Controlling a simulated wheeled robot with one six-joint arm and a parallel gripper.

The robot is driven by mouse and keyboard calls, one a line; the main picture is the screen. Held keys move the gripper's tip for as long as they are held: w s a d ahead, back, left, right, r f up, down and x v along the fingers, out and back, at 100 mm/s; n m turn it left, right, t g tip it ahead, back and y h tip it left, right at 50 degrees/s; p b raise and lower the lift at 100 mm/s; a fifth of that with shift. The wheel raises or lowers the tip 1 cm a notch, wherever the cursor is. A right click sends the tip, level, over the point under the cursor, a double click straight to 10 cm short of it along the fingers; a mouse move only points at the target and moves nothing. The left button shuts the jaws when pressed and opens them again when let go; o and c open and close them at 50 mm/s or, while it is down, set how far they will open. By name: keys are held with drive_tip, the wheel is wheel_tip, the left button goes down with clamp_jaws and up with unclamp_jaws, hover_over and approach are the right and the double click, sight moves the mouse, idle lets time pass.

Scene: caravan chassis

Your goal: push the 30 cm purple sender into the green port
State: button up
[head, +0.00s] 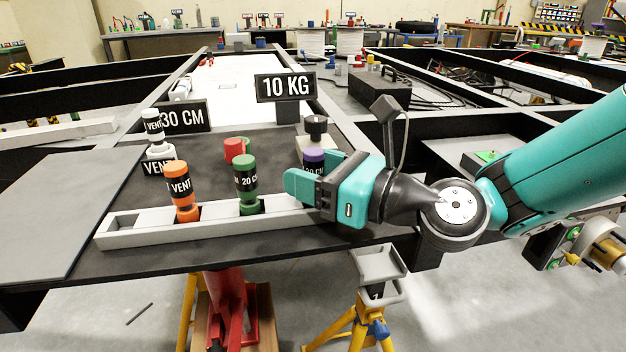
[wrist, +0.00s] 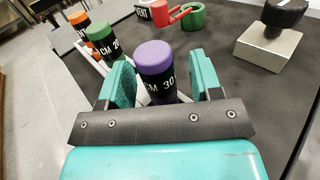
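The purple sender (head: 314,157) stands upright at the right end of the white rack (head: 210,228); its black band reads "CM 30" in the wrist view (wrist: 155,68). My gripper (head: 316,176) is at the sender, with one teal finger on each side of it in the wrist view (wrist: 162,82). The fingers are apart, and a gap shows at the right finger. The sender's lower part is hidden by my gripper. A green ring-like piece (wrist: 193,16) lies on the dark board beside a red one (wrist: 162,12); I cannot tell whether it is the green port.
The green 20 cm sender (head: 246,180) and the orange vent sender (head: 180,190) stand in the same rack. A black-knobbed block (head: 316,128) sits behind the purple sender. Signs "30 CM" (head: 184,117) and "10 KG" (head: 285,86) stand farther back.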

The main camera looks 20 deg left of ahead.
drive_tip(key=c, duration=1)
